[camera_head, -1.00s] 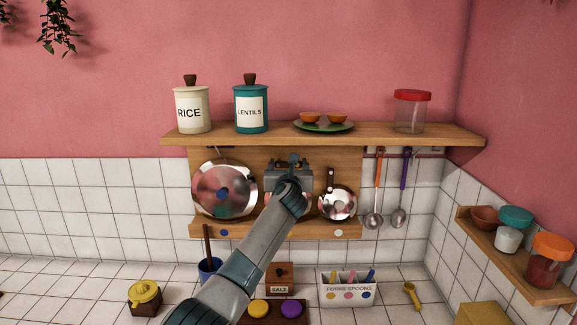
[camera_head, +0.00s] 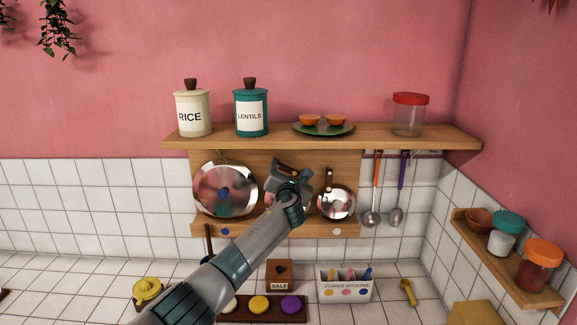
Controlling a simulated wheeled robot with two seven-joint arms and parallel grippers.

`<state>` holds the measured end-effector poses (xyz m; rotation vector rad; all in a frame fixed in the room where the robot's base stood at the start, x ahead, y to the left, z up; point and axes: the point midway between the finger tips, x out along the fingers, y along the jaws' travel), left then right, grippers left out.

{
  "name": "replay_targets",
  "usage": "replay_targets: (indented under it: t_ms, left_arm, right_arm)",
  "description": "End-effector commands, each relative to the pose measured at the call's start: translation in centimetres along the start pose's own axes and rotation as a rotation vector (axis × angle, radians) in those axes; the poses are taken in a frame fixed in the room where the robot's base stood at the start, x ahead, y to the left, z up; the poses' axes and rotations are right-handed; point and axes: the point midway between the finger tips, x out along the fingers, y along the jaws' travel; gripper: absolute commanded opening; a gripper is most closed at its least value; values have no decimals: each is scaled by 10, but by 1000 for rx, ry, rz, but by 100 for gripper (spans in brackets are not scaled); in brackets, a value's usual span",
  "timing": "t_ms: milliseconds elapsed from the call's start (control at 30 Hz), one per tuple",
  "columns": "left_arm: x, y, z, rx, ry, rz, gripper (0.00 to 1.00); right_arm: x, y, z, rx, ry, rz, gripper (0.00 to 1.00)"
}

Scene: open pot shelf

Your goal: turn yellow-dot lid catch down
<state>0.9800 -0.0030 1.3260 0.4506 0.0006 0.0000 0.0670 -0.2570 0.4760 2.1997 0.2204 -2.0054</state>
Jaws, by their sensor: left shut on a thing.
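A rack board (camera_head: 215,158) under the shelf holds shiny round lids. The left lid (camera_head: 224,190) stands above a blue dot (camera_head: 225,232), and the small right lid (camera_head: 336,204) above a white dot (camera_head: 337,232). The middle lid (camera_head: 271,196) shows only in part behind my left arm, and its dot is hidden. My left gripper (camera_head: 289,168) is at the top of the middle lid, tilted down to the right. It is shut on the middle lid's catch, which the gripper mostly hides. My right gripper is not in view.
The shelf (camera_head: 320,136) above carries a rice canister (camera_head: 192,115), a lentils canister (camera_head: 251,114), a green plate (camera_head: 323,128) and a red-lidded jar (camera_head: 408,117). Two ladles (camera_head: 372,217) hang at the right. A spoon box (camera_head: 345,287) stands below.

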Motion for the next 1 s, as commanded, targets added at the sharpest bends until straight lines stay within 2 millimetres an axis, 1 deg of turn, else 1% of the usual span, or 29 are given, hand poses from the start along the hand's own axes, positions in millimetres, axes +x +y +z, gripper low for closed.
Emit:
replay_targets:
  t_ms: [100,300,767,800,867,1000]
  left_arm:
    - [0,0,-2,72,-1,1,27]
    - [0,-1,-4,150,-2,1,27]
    - [0,-1,-5,170,-1,1,27]
    - [0,-1,-5,170,-1,1,72]
    - [0,-1,-5,170,-1,1,87]
    - [0,-1,-5,170,-1,0,87]
  right_arm:
    - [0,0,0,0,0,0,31]
    - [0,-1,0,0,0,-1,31]
    - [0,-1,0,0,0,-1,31]
    - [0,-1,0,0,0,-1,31]
    - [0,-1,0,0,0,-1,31]
    - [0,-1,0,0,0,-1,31]
